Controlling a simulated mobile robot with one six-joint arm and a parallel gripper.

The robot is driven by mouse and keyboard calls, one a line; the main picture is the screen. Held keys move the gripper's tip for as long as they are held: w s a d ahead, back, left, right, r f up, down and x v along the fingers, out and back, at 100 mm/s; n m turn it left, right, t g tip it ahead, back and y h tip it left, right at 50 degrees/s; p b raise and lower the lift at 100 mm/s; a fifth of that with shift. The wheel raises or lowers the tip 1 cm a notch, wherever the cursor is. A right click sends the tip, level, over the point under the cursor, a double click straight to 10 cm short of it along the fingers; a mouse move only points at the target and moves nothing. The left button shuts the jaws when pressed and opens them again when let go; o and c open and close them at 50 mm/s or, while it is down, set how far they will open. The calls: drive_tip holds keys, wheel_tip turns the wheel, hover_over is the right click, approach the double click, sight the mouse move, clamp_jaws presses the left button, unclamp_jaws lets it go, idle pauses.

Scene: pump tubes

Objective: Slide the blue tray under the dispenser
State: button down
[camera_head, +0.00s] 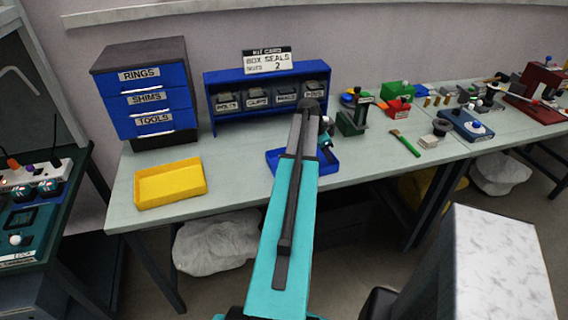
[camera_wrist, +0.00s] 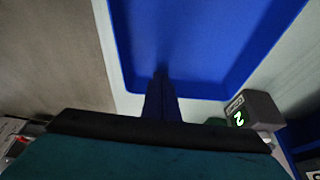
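The blue tray (camera_head: 276,155) lies on the bench in front of the blue rack, partly hidden behind my arm. In the wrist view the tray (camera_wrist: 205,45) fills the upper middle. The blue rack (camera_head: 212,93) holds several labelled grey bins and looks like the dispenser; a sign above it reads "BOX SEALS" and "NUTS 2". My gripper (camera_wrist: 160,85) reaches over the tray's near wall. Its fingers appear as one narrow dark shape, and whether they grip the wall is unclear. A grey box with a green "2" (camera_wrist: 254,110) stands beside the tray.
A yellow tray (camera_head: 170,184) and a drawer cabinet (camera_head: 147,95) stand to the left. A green-handled brush (camera_head: 405,144), a green stand (camera_head: 352,122) and small parts lie to the right. The bench's front edge runs close to the blue tray.

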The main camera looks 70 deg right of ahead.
drive_tip(key=shift+s+d, duration=0.2)
drive_tip(key=shift+s, duration=0.05)
drive_tip(key=shift+s+d+b, duration=0.2)
drive_tip(key=shift+s+d, duration=0.9)
drive_tip(key=shift+s, duration=0.25)
drive_tip(key=shift+s+d+b, duration=0.15)
drive_tip(key=shift+s+d, duration=0.95)
drive_tip(key=shift+s, duration=0.25)
drive_tip(key=shift+s+d+b, duration=0.2)
drive_tip(key=shift+s+d, duration=0.9)
drive_tip(key=shift+s, duration=0.3)
drive_tip(key=shift+s+d+b, duration=0.15)
drive_tip(key=shift+s+d, duration=0.95)
drive_tip(key=shift+s, duration=0.25)
drive_tip(key=shift+s+d+b, duration=0.15)
drive_tip(key=shift+s+d, duration=0.95)
drive_tip(key=shift+s, duration=0.25)
drive_tip(key=shift+s+d+b, duration=0.15)
drive_tip(key=shift+s+d, duration=0.95)
drive_tip(key=shift+s, duration=0.25)
drive_tip(key=shift+s+d, duration=0.1)
